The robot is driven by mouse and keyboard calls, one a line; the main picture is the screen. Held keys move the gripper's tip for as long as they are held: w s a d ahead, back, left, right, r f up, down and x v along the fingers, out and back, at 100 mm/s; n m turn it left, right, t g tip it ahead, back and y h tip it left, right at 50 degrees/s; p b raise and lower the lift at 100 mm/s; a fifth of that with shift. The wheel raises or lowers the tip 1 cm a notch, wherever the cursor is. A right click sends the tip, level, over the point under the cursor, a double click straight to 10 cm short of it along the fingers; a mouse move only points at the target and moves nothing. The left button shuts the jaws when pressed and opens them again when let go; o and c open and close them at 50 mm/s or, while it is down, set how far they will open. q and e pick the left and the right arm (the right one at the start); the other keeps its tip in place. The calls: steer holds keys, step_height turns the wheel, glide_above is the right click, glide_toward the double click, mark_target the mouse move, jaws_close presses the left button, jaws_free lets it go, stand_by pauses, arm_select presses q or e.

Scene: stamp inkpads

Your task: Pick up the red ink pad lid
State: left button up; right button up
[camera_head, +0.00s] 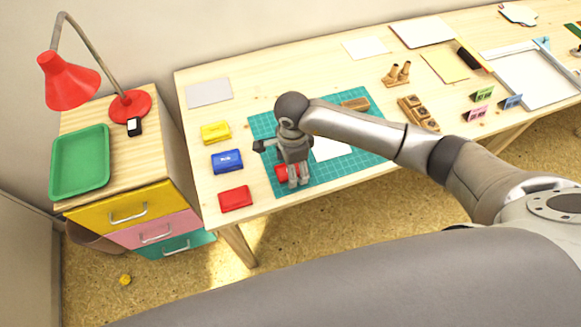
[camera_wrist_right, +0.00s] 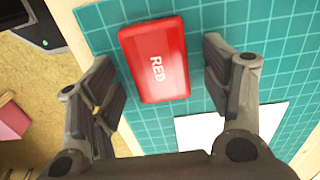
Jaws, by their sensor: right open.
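The red ink pad lid (camera_wrist_right: 155,60), marked "RED", lies on the teal cutting mat (camera_wrist_right: 250,20). In the head view, only a small red part of it (camera_head: 281,172) shows beside my right gripper (camera_head: 297,182), which hides the rest. In the wrist view my right gripper (camera_wrist_right: 163,85) is open, with one finger on each side of the lid and a gap on both sides. Another red pad piece (camera_head: 235,198) lies on bare wood left of the mat. My left gripper is out of view.
A blue ink pad (camera_head: 227,161) and a yellow ink pad (camera_head: 215,132) sit left of the mat. White paper (camera_head: 330,149) lies on the mat. Wooden stamps (camera_head: 418,113) stand right of it. A drawer cabinet with a green tray (camera_head: 80,162) and red lamp (camera_head: 68,80) stands left.

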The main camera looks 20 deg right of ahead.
steer(key=shift+c, duration=0.2)
steer(key=c, duration=0.8)
steer(key=shift+r, duration=0.15)
